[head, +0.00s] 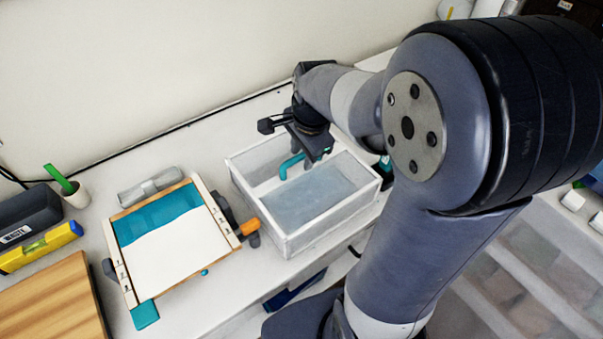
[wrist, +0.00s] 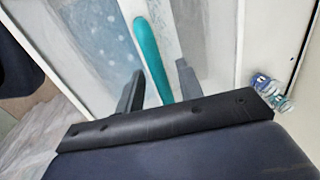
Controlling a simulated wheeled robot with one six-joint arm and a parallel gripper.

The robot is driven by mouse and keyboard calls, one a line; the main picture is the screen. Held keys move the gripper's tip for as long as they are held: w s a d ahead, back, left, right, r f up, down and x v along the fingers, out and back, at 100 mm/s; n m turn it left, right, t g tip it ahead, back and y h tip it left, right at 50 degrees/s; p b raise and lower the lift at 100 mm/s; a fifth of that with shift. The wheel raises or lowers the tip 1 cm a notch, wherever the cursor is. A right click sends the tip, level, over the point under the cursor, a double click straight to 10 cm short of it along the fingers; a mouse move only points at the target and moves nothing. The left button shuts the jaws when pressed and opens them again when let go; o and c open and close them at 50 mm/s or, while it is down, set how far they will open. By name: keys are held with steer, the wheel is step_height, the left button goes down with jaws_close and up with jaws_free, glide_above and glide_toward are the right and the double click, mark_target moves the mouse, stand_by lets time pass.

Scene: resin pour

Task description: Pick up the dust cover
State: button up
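The dust cover (head: 305,238) is a clear box with white edges on the white bench, right of a framed panel. A teal handle (head: 285,168) shows on it, partly hidden by my gripper (head: 310,158), which is over the cover's back part. In the wrist view, the teal handle (wrist: 151,55) runs down between the two dark fingers of my gripper (wrist: 159,68). The fingers stand apart, with a gap visible on each side of the handle. The cover's pale surface (wrist: 100,45) lies beyond. The handle's lower end is hidden behind the gripper.
The wood-framed panel (head: 125,258) with a white and teal face lies left of the cover. A yellow level (head: 42,248) and wooden board (head: 50,300) lie farther left. Small bottles (wrist: 270,90) stand at right in the wrist view.

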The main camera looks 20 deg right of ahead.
steer(key=shift+w+f, duration=0.1)
steer(key=shift+f, duration=0.55)
steer(key=shift+c, duration=0.4)
jaws_close()
